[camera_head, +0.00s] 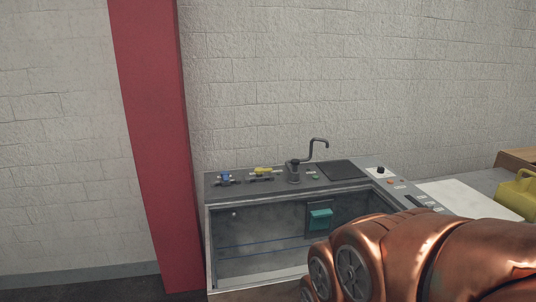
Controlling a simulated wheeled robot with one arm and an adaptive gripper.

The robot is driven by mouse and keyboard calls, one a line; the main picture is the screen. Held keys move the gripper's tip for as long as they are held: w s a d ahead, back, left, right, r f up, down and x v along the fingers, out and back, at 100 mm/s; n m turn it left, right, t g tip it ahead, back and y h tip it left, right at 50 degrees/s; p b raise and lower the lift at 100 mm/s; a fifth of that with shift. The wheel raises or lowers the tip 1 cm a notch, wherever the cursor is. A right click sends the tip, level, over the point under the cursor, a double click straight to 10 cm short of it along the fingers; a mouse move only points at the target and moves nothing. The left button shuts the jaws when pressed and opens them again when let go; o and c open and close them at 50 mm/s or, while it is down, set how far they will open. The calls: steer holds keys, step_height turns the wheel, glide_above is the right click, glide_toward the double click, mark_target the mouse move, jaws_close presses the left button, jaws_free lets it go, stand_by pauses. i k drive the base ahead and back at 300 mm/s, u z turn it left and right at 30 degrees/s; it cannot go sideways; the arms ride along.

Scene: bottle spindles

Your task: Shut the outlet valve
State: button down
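Two small valves sit on the dark top of a grey machine (340,192). One has a blue handle (225,177) near the left end, and one has a yellow handle (263,171) just to its right. I cannot tell which is the outlet valve, nor whether either is open or shut. My copper-coloured arm fills the lower right, in front of the machine and well apart from both valves. My gripper is not in view.
A bent dark pipe (313,150) rises behind the valves' right side. Below is a glass-fronted chamber with a teal block (320,219). A red column (150,130) stands close on the left. A yellow container (518,195) stands far right.

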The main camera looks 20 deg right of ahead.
mark_target(259, 171)
steer(key=u, duration=0.55)
steer(key=k, duration=0.65)
steer(key=u, duration=0.75)
steer(key=i, duration=1.65)
steer(key=z, duration=0.35)
steer(key=i, duration=2.05)
steer(key=z, duration=1.9)
steer(key=i, duration=1)
steer(key=z, duration=0.85)
